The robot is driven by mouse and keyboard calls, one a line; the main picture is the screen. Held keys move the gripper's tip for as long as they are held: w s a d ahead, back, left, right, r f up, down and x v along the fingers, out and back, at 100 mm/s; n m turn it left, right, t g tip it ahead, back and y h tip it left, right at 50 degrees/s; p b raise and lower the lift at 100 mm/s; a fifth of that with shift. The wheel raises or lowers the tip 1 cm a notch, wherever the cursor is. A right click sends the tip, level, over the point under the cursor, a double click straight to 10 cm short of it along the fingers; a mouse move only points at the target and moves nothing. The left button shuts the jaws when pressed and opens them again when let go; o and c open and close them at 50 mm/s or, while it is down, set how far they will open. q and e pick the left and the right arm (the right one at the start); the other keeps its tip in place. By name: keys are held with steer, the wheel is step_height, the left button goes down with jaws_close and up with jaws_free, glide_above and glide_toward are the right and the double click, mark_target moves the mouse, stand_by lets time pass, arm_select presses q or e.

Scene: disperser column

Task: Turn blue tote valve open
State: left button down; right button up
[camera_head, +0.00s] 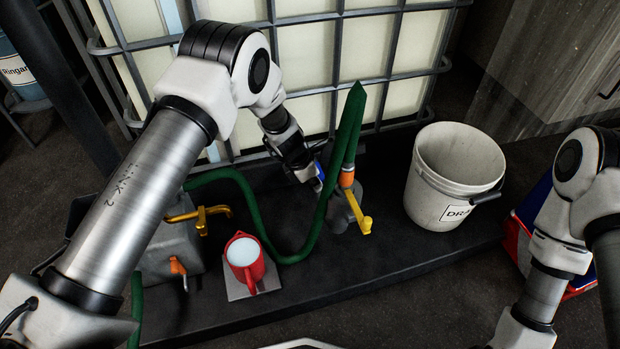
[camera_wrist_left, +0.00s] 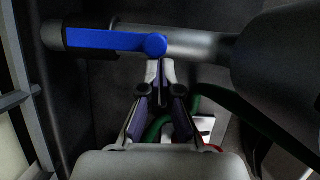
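The blue valve handle (camera_wrist_left: 100,40) lies across the top left of the left wrist view, with its round pivot (camera_wrist_left: 155,45) at the right end. The handle sits on a grey pipe (camera_wrist_left: 200,48). In the head view only a small piece of the blue handle (camera_head: 320,176) shows beside my left gripper (camera_head: 311,178). In the left wrist view my left gripper (camera_wrist_left: 162,72) has its fingertips close together, seemingly meeting just below the pivot. I see nothing held between them, and contact with the handle cannot be told. My right gripper is out of view.
A green hose (camera_head: 343,140) rises beside the left gripper, near a yellow handle (camera_head: 361,216). A red jug (camera_head: 244,262) stands at front left, near a yellow tap (camera_head: 200,214). A white bucket (camera_head: 438,190) stands at right. The caged tote (camera_head: 310,50) is behind.

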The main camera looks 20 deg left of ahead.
arm_select(q)
steer(key=shift+d, duration=0.1)
stand_by(0.4)
steer(key=v, duration=1.2)
steer(key=shift+d, duration=0.1)
